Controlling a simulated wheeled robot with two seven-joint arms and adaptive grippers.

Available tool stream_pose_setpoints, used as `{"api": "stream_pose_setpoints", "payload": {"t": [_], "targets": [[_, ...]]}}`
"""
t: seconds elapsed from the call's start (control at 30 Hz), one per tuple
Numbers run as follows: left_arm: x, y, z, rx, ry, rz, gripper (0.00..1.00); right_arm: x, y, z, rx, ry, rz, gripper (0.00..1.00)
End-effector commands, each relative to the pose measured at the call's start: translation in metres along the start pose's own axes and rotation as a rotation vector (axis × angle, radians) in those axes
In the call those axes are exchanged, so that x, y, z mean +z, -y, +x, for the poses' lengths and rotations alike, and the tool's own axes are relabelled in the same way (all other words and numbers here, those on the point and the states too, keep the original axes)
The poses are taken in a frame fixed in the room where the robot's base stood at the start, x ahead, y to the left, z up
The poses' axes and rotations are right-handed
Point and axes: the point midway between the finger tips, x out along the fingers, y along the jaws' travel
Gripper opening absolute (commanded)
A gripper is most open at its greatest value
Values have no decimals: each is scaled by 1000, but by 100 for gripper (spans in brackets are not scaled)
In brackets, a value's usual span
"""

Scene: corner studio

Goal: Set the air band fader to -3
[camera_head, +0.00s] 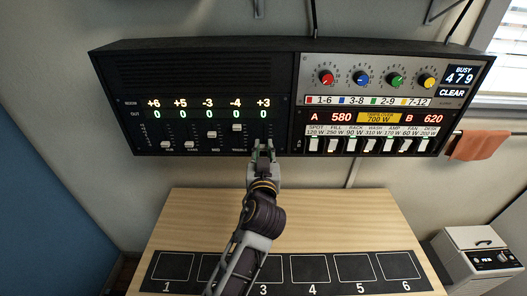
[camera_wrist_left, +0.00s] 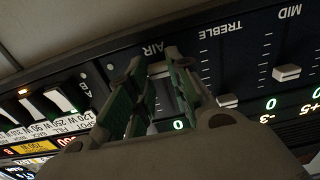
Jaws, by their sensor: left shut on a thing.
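The equalizer panel (camera_head: 135,92) is the dark left half of the wall console. Its room row reads +6, +5, -3, -4, +3, and every value in the out row is 0. The air column is the far right one, with +3 above 0. My left gripper (camera_head: 263,147) is at the lower end of that column, shut on the air fader. In the wrist view my left gripper (camera_wrist_left: 157,72) has its green-padded fingers on both sides of the air slot, below the AIR label (camera_wrist_left: 152,48); the fingers mostly hide the knob. My right gripper is not in view.
The treble fader (camera_head: 236,128) and mid fader (camera_head: 211,134) are close by on the left. To the right are coloured knobs (camera_head: 327,78) and a row of white switches (camera_head: 368,145). A wooden table (camera_head: 330,215) with numbered dark squares stands below.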

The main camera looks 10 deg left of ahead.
Motion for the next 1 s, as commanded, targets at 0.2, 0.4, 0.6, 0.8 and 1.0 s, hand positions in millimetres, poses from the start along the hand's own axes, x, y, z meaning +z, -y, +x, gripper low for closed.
{"api": "stream_pose_setpoints", "payload": {"t": [0.2, 0.4, 0.6, 0.8, 1.0], "targets": [[7, 0, 0, 0, 1, 0, 0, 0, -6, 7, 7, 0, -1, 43], [8, 0, 0, 0, 5, 1, 0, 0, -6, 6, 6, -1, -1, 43], [9, 0, 0, 0, 5, 2, 35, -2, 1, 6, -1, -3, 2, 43], [7, 0, 0, 0, 2, 1, 43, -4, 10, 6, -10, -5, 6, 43], [6, 0, 0, 0, 1, 0, 43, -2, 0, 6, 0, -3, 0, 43]]}}
